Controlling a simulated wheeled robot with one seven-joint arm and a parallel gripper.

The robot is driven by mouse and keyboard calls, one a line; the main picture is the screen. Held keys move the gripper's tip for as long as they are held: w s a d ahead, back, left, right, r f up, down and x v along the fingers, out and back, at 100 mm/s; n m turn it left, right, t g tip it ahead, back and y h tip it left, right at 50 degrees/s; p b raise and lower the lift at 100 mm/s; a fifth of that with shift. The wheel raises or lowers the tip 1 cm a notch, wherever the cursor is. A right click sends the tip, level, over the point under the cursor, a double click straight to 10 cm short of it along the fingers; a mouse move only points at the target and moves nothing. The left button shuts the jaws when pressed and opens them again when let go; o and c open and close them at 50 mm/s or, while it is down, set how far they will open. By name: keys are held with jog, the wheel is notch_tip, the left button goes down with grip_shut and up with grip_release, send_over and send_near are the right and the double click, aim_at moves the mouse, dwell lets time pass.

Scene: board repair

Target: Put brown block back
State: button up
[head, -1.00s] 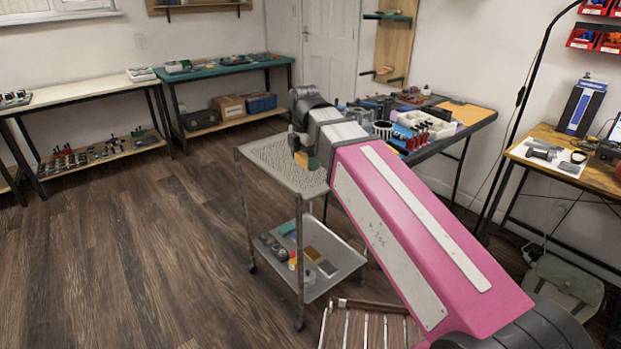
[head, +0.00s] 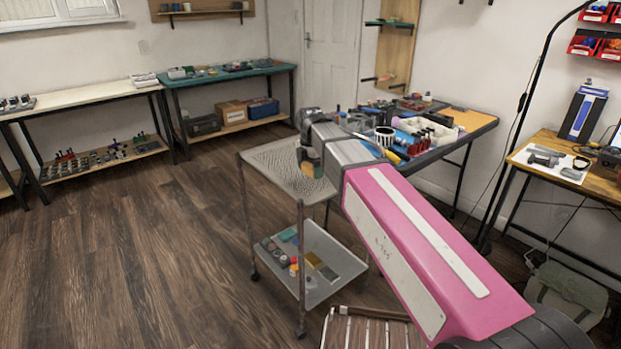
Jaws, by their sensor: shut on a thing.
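My gripper (head: 304,154) is over the top tray of the grey wire cart (head: 262,158), near its right side. It is small in view and partly hidden by my own wrist. It is shut on a small brownish block (head: 307,168), of which only a sliver shows between the dark fingers and the tray. I cannot tell whether the block touches the tray or hangs just above it.
The cart's lower shelf (head: 337,262) holds small coloured parts. A crowded dark table (head: 458,147) stands behind my arm. A green-topped bench (head: 283,66) is at the back, and a wooden desk (head: 527,158) is at right. The tray's left part and the floor (head: 130,250) are clear.

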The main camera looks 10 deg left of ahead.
aim_at(311, 184)
jog(key=shift+f, duration=1.8)
jog(key=shift+f, duration=0.1)
jog(key=o, duration=0.8)
notch_tip(311, 184, up, 12)
jog(key=shift+r, duration=0.15)
